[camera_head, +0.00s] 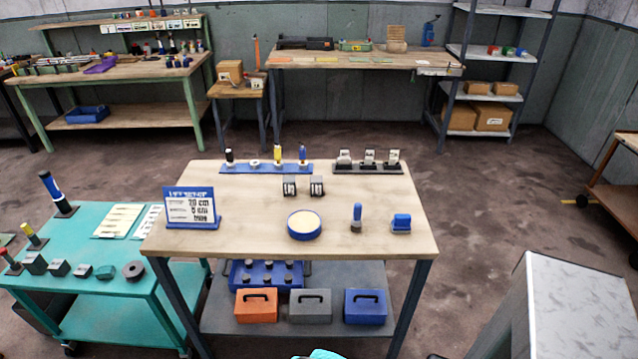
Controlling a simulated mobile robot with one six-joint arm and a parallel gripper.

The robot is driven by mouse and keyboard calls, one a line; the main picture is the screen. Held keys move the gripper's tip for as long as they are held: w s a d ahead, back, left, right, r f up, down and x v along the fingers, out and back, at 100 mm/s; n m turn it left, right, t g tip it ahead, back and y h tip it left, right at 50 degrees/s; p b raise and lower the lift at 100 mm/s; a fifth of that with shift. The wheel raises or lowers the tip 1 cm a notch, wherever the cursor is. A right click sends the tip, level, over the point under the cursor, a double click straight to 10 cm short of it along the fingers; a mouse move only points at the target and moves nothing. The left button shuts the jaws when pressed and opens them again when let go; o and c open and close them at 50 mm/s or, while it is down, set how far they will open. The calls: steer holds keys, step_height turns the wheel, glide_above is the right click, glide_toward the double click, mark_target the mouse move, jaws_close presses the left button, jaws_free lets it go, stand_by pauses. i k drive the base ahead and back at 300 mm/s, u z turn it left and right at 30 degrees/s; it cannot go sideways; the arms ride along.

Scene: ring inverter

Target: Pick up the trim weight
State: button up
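I cannot tell for sure which thing is the trim weight. Small candidates on the wooden table (250,235) are a blue block (401,223) at the right and a blue-handled upright piece (357,216) on a dark foot beside it. On the teal cart (75,295) at the left, dark grey blocks (59,268), a small teal-grey block (105,272) and a dark disc (134,270) stand in a row. My gripper is not clearly in view.
A blue round dish (304,234), a blue sign (191,221), a blue rail (238,167) with small upright items and a black card rack (350,168) share the wooden table. Its lower shelf holds orange (256,319), grey and blue boxes. A pale-topped cabinet (585,290) stands right.

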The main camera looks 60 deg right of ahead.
mark_target(316, 181)
steer(key=u, duration=0.1)
steer(key=i, duration=1)
steer(key=z, duration=0.05)
